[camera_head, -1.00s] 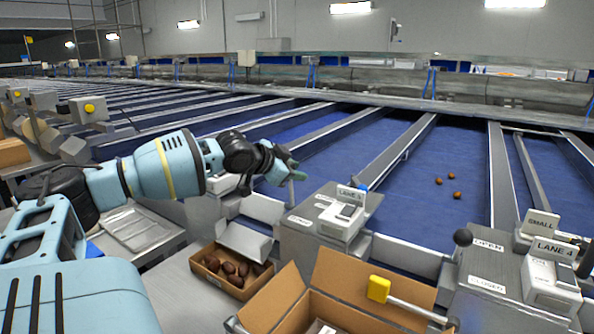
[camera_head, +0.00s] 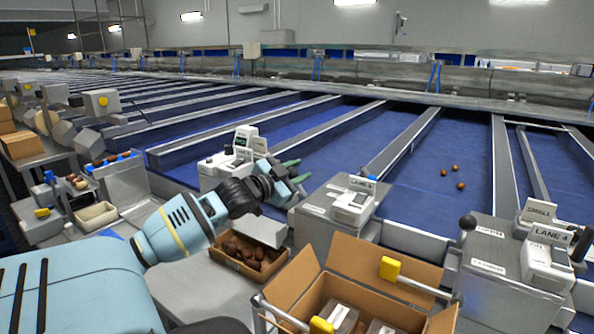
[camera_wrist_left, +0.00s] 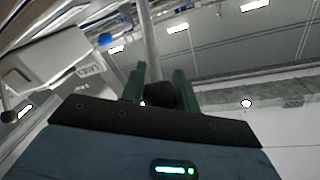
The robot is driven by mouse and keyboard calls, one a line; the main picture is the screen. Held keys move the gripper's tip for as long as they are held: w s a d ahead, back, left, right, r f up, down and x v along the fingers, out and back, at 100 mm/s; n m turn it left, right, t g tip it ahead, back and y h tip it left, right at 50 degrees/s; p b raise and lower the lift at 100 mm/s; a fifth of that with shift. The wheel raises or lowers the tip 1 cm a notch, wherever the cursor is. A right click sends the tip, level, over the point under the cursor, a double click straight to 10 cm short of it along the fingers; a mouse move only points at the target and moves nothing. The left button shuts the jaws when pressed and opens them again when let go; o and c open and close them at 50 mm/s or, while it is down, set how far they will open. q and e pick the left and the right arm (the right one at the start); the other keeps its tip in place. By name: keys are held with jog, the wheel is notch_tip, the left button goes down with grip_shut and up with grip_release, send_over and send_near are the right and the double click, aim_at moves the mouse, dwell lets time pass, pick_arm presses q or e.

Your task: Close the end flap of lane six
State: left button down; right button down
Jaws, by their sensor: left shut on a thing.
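My left gripper (camera_head: 294,171) is at the left end of the lane 5 housing (camera_head: 320,222), which carries small labels. In the left wrist view its green fingers (camera_wrist_left: 160,88) are closed around a dark lever knob (camera_wrist_left: 187,97). A pale rod (camera_wrist_left: 148,40) shows beyond the fingers. The gripper and wrist cover much of the gap between this housing and the grey unit to its left (camera_head: 240,155), where a pale panel (camera_head: 272,229) partly shows. I cannot tell how far the lane six flap is turned. My right gripper is out of view.
An open carton (camera_head: 300,290) with clear packs inside stands in front, beside a yellow-ended handle (camera_head: 390,268). A small box of dates (camera_head: 222,253) lies below my wrist. A black-knobbed lever (camera_head: 467,222) is on the lane 4 housing. Several dates lie on the blue belt.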

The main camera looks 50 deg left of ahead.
pick_arm(q)
jog(key=shift+f, duration=0.1)
jog(key=c, duration=1.1)
grip_release()
jog(key=shift+s, duration=0.1)
jog(key=shift+s+d, duration=0.15)
jog(key=shift+s, duration=0.75)
jog(key=shift+s+d+p, duration=0.15)
jog(key=shift+s+p, duration=0.2)
jog(key=shift+s, duration=1.15)
jog(key=shift+s+d+p, duration=0.15)
jog(key=shift+s+p, duration=0.2)
jog(key=shift+s, duration=1.1)
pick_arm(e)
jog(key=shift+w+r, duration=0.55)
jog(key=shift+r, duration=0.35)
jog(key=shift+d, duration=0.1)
